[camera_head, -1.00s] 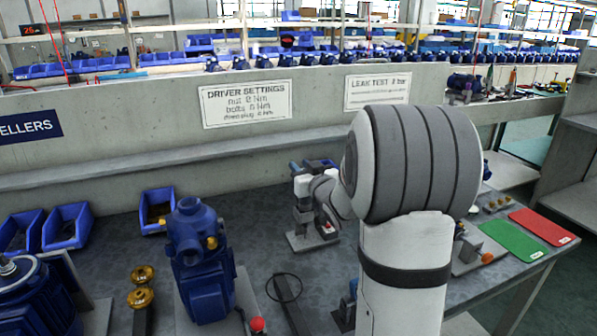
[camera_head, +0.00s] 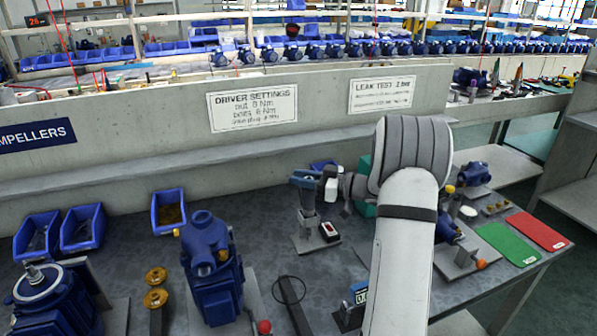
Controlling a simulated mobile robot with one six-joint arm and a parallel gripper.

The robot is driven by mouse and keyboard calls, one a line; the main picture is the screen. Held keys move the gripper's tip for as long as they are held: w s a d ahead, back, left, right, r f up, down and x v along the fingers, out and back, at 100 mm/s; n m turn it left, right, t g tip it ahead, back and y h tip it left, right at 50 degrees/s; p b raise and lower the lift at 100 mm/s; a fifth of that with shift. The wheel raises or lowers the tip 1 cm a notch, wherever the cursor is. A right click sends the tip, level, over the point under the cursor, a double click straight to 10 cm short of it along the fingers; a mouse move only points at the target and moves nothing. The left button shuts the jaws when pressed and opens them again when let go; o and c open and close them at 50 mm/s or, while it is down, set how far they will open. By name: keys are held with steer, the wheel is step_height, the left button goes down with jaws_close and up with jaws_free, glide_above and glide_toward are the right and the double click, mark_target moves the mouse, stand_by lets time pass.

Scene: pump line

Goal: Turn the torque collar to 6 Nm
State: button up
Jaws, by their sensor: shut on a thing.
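The driver (camera_head: 304,181) stands upright at the back of the bench, with a blue and dark top and a grey lower body, in a stand on a grey base plate (camera_head: 303,243). A small red and white box (camera_head: 329,231) sits on that plate. My gripper (camera_head: 318,182) reaches it from the right, level with its upper part, and is shut on the driver. The fingertips are small and partly hidden. The torque collar and its scale cannot be told apart at this size. A sign (camera_head: 252,107) on the wall is headed DRIVER SETTINGS; its figures are blurred.
Blue bins (camera_head: 168,211) line the back left. A teal block (camera_head: 364,208) is behind my wrist. Green (camera_head: 507,243) and red (camera_head: 538,230) mats lie at right.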

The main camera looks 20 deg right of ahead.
steer(key=shift+s+a+n+g+y+p, duration=0.15)
steer(key=shift+n+g+y+p, duration=0.45)
steer(key=shift+n+g+y, duration=0.6)
steer(key=shift+g, duration=0.4)
steer(key=o, duration=1)
steer(key=v, duration=0.8)
steer(key=shift+r, duration=0.1)
